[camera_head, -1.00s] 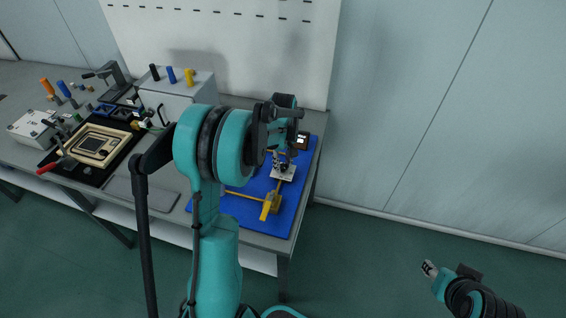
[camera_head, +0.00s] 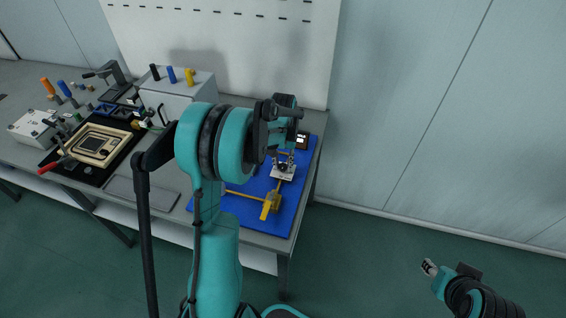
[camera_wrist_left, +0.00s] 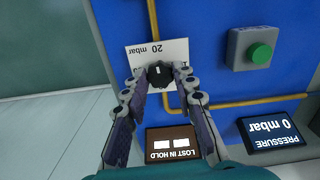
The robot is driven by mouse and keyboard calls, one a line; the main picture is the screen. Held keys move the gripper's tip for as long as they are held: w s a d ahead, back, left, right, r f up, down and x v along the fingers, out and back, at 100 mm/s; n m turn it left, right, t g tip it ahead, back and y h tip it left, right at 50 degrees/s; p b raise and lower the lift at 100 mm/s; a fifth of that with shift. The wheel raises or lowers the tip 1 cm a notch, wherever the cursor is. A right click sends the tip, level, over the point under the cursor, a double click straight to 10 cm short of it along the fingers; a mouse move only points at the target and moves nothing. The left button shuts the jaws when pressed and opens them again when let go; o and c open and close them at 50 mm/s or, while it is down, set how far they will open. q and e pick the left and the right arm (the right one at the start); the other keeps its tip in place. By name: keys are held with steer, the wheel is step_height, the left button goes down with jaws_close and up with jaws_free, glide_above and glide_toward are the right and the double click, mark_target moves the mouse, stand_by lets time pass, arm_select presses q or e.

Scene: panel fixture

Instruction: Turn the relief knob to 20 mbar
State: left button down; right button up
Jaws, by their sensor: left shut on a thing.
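The relief knob (camera_wrist_left: 159,74) is black and round with a short white mark on its top. It sits on a white scale plate (camera_wrist_left: 174,50) whose "20 mbar" label reads upside down in the left wrist view. The plate also shows in the head view (camera_head: 285,176). My left gripper (camera_wrist_left: 160,79) is shut on the knob, one finger on each side. The rest of the scale is partly hidden by the fingers. In the head view my left gripper (camera_head: 284,163) is small above the plate. My right gripper (camera_head: 429,268) hangs over the floor, far from the panel; its fingers are too small to judge.
The blue panel (camera_wrist_left: 205,20) carries a yellow pipe (camera_wrist_left: 235,102), a green button (camera_wrist_left: 261,53) in a grey box, a display reading "PRESSURE 0 mbar" (camera_wrist_left: 271,130) and a "LOST IN HOLD" display (camera_wrist_left: 173,143). Other fixtures (camera_head: 98,145) stand on the table's left.

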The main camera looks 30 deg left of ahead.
mark_target(283, 166)
arm_select(q)
steer(key=shift+m, duration=0.5)
steer(key=c, duration=1.2)
jaws_free()
step_height(283, 166, up, 12)
